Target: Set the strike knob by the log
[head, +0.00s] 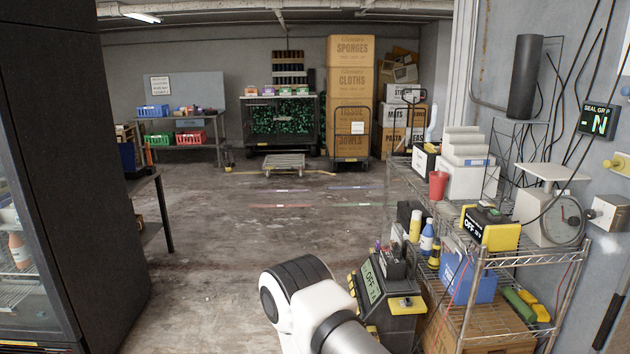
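I cannot pick out a knob labelled strike or a sheet labelled log. A yellow round knob-like part (617,163) is on the wall at the right edge. A black and yellow device (385,300) with a green display that seems to read OFF stands low in front. A second black and yellow unit (490,228) marked OFF sits on the wire rack. A white framed notice (160,85) hangs far back left, its text too small to read. A white and black link of my arm shows at the bottom centre. Neither gripper is in view.
A wire rack (482,262) on the right holds bottles, a red cup (438,185), a scale (547,215) and a blue bin (468,275). A dark cabinet (85,150) stands left. A low platform cart (284,164) is far back. The middle floor is clear.

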